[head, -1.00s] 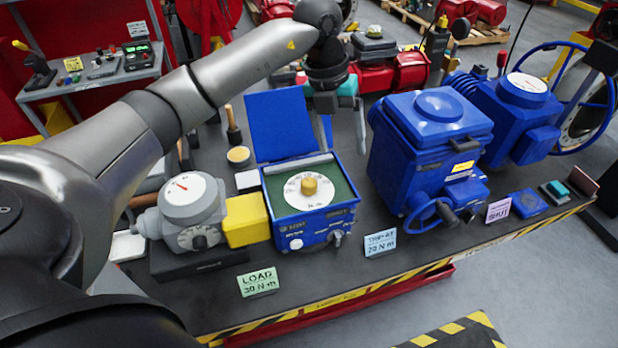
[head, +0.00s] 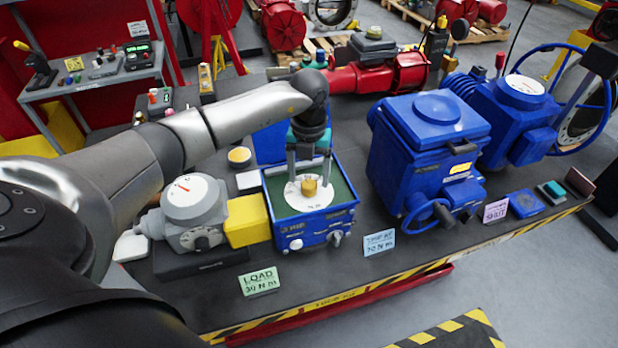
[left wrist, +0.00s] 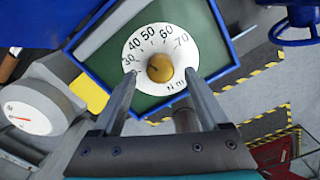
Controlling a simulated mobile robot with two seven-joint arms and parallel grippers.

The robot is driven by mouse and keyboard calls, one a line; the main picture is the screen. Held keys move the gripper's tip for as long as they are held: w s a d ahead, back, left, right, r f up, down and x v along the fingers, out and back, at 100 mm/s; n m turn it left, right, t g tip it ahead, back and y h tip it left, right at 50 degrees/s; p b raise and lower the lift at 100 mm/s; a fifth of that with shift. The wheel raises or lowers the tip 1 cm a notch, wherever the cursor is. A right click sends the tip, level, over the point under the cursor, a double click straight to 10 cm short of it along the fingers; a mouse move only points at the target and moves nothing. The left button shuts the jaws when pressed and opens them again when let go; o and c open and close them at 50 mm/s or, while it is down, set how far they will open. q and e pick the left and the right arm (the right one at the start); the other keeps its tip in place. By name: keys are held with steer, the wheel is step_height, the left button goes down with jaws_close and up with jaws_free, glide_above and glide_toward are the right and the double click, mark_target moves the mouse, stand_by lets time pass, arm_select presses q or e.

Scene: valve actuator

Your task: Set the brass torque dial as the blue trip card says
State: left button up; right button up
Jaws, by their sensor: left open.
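The brass torque dial (head: 309,187) is a round knob on a white scale plate in the open blue box (head: 290,238). In the left wrist view the knob (left wrist: 160,68) sits amid numbers from 30 to 70; I cannot make out a pointer. My left gripper (head: 309,176) points down over the dial, open, its fingers on either side of the knob with gaps. The fingers (left wrist: 162,76) also flank it in the left wrist view. The blue trip card (head: 379,243) stands at the bench front; its small figure looks like 70 N m. My right gripper is not in view.
A green load card (head: 259,281) reads about 30 N m. A grey gauge unit (head: 190,215) and yellow block (head: 247,220) adjoin the box on the left. A large blue actuator (head: 425,160) stands right. A pink card (head: 495,211) is farther right.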

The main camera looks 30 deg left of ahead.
arm_select(q)
steer(key=shift+f, duration=1.2)
steer(key=shift+r, duration=0.1)
jaws_close()
